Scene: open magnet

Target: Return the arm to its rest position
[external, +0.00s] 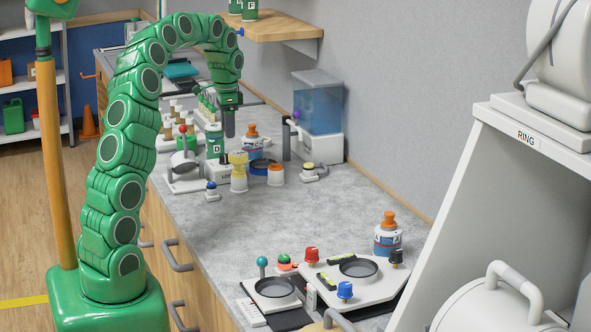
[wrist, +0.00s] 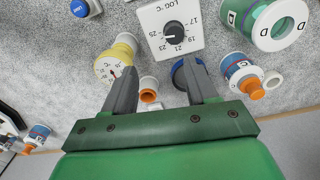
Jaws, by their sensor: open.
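My green segmented arm (external: 135,120) rises from its base at the lower left and arches over the counter. My gripper (external: 229,122) hangs down above the far part of the counter in the external view. In the wrist view its two grey fingers (wrist: 160,90) stand apart with nothing between them. Below the fingers are a yellow-topped dial piece (wrist: 117,65) and an orange-ringed white cup (wrist: 149,90). I cannot tell how far the fingertips are above these things.
The grey counter (external: 225,225) has a clear stretch in the middle. An orange-capped bottle (external: 388,236) and a white knob panel (external: 355,280) stand near its front. A blue tank (external: 318,105) stands by the wall. A white RING housing (external: 520,150) is at right.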

